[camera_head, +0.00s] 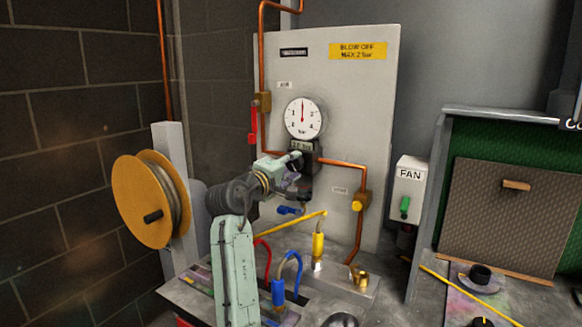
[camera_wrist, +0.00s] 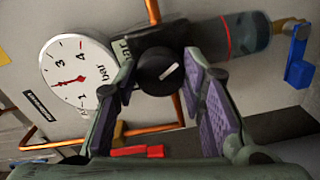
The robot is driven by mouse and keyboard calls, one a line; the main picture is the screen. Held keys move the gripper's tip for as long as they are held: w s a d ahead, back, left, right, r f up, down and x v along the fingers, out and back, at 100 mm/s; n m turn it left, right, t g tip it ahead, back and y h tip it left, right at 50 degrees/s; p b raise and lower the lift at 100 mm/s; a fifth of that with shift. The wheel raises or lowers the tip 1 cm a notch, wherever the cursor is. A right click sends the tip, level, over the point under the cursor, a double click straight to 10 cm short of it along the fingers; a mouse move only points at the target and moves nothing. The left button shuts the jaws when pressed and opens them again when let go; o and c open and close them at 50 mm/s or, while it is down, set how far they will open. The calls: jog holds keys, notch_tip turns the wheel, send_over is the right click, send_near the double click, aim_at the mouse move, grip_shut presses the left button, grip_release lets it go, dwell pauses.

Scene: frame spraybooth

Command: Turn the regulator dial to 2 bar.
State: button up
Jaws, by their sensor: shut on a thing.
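The black regulator dial (camera_wrist: 170,82) shows in the wrist view with a white pointer line on its face. My gripper (camera_wrist: 160,62) has one purple-padded finger on each side of the dial and is shut on it. In the head view my gripper (camera_head: 302,167) reaches the regulator below the gauge and hides the dial. The round white gauge (camera_head: 303,118) has a red needle pointing about straight up. The gauge also shows tilted in the wrist view (camera_wrist: 90,62); the number behind its needle cannot be read clearly. A small display below the gauge is unreadable.
A yellow sign (camera_head: 357,51) reads blow off max 2 bar. Copper pipes (camera_head: 340,163), a red lever (camera_head: 252,125) and a blue lever (camera_wrist: 298,60) are close to the regulator. A hose reel (camera_head: 145,205) stands left, a fan switch box (camera_head: 409,188) right.

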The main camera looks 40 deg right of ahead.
jog(key=o, duration=1.2)
jog(key=v, duration=1.2)
